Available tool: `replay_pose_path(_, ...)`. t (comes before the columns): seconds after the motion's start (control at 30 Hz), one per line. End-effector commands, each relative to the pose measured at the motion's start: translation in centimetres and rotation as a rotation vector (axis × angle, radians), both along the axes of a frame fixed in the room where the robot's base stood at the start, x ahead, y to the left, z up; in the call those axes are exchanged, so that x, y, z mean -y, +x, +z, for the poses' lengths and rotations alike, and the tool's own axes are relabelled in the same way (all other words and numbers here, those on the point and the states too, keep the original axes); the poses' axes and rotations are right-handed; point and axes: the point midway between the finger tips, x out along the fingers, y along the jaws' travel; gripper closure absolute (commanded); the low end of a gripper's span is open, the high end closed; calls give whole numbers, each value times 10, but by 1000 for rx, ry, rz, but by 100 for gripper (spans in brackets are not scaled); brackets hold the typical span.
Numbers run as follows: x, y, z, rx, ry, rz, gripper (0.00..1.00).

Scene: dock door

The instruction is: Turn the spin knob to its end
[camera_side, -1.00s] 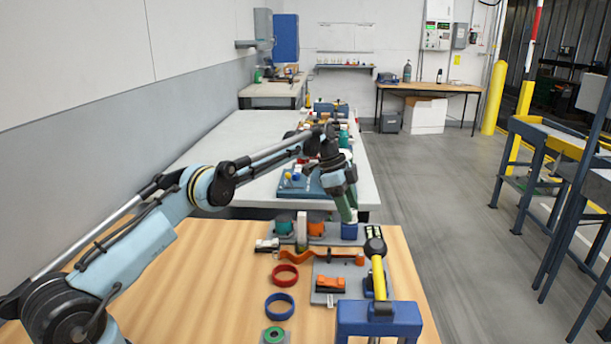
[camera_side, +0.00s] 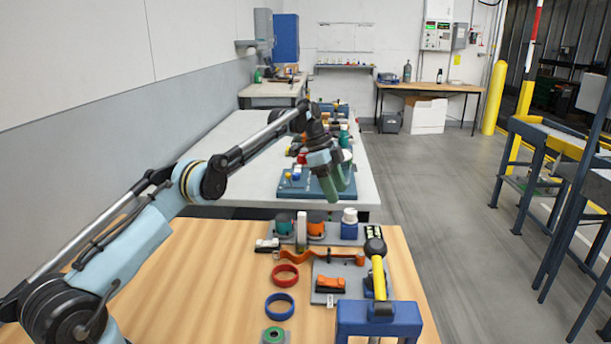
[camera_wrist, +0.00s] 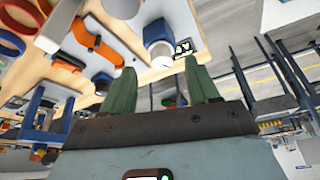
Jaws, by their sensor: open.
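I cannot tell for sure which is the spin knob. The white-capped blue part (camera_wrist: 158,42) also shows in the wrist view, just beyond my fingertips. My gripper (camera_side: 340,192) hangs above and slightly behind that part, apart from it. In the wrist view its two green fingers (camera_wrist: 160,88) are spread with nothing between them.
An orange bent handle (camera_side: 313,256), a red ring (camera_side: 285,275), a blue ring (camera_side: 280,304) and a yellow-handled lever on a blue base (camera_side: 379,318) are on the bench. A blue board (camera_side: 318,192) with small parts sits on the white table behind. Bench left is clear.

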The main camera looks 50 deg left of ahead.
Motion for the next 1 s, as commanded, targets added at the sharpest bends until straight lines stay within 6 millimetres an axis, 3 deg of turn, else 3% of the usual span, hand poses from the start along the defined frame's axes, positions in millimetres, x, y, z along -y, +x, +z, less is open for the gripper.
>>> replay_pose_path(0.3,-56,-26,0,0,0,3,40)
replay_pose_path(0.5,-82,-38,0,0,0,0,40)
replay_pose_path(1.0,-91,-42,0,0,0,1,40)
